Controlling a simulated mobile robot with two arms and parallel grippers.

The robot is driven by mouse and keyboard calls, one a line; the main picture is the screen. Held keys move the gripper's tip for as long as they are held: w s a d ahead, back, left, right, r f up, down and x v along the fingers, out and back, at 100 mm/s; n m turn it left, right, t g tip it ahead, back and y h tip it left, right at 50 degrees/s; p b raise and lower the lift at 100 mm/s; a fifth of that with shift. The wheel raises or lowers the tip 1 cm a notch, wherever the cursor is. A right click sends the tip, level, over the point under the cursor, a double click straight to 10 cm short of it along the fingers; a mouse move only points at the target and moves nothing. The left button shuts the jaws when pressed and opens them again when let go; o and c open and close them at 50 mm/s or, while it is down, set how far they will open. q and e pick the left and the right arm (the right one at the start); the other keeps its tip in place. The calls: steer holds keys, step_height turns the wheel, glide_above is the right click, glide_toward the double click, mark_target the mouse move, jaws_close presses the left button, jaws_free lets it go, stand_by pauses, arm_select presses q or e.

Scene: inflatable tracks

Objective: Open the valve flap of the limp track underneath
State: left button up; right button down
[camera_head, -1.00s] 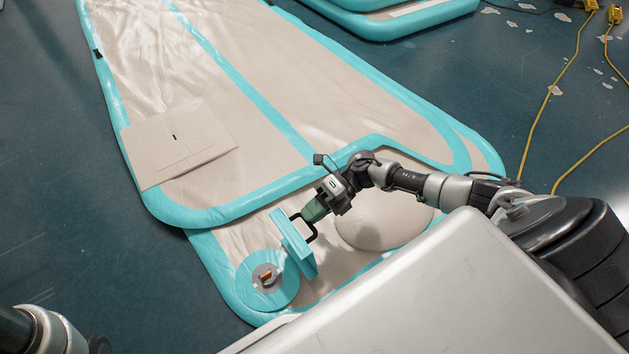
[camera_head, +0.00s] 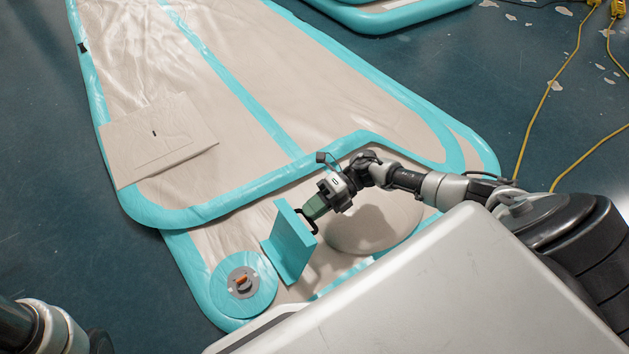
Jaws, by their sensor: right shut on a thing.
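The limp track (camera_head: 190,262), beige with a teal edge, sticks out from beneath another track at the near end. Its valve (camera_head: 242,282) is a grey disc with an orange middle on a round teal patch, uncovered. The teal valve flap (camera_head: 286,246) stands raised, just right of the valve. My right gripper (camera_head: 311,212) is shut on the black handle (camera_head: 313,226) on the flap's upper edge. Its fingertips are partly hidden. Part of my left arm shows in the lower left corner; its gripper is out of view.
The upper track (camera_head: 205,70) lies over the limp one, with a beige panel (camera_head: 160,139) on it. A round beige bulge (camera_head: 372,222) lies beside my right arm. Another track (camera_head: 385,18) lies at the top. Yellow cables (camera_head: 546,100) run over the floor at right.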

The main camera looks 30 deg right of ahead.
steer(key=shift+s+a+f, duration=0.35)
steer(key=shift+a+f, duration=0.25)
steer(key=shift+f, duration=0.05)
steer(key=c, duration=1.2)
jaws_free()
steer(key=shift+w+a, duration=0.1)
steer(key=shift+a, duration=0.05)
steer(key=shift+o, duration=0.2)
steer(key=p+v, duration=0.3)
steer(key=v, duration=0.8)
steer(key=shift+w+r, duration=0.35)
steer(key=shift+w, duration=0.05)
